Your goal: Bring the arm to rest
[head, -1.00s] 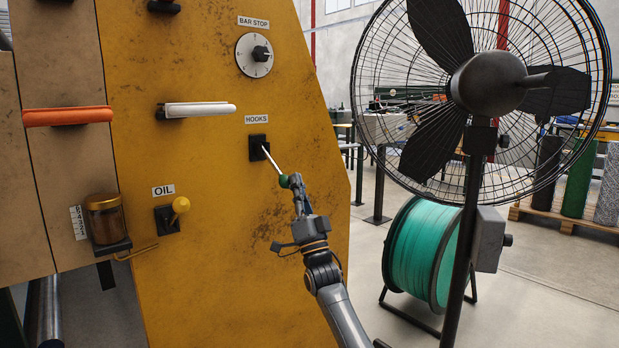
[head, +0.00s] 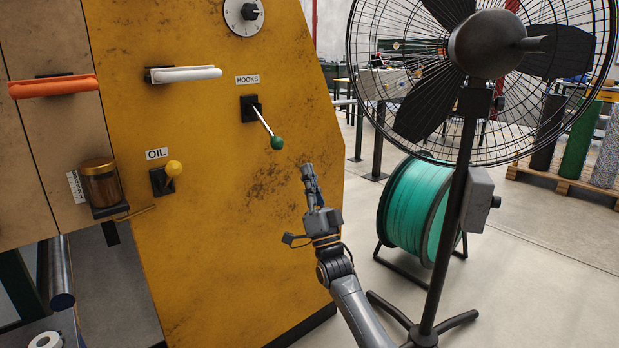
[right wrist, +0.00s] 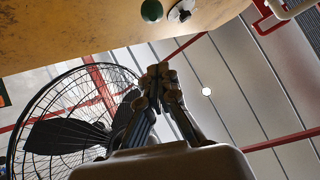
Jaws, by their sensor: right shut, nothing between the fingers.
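My right gripper (head: 308,172) is shut and empty in front of the yellow machine panel (head: 225,200). It points up, to the lower right of the HOOKS lever's green knob (head: 277,143), with a clear gap between them. The lever slants down to the right from its black base. In the right wrist view my shut fingers (right wrist: 158,72) point up the picture, and the green knob (right wrist: 151,11) shows at the top edge, apart from them. My left gripper is in neither view.
A large black fan (head: 484,45) stands close on the right, with a green reel (head: 409,208) behind its pole. The panel carries an OIL lever with a yellow knob (head: 174,169), a white handle (head: 186,74) and a dial (head: 243,12). Grey floor (head: 530,270) lies open at right.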

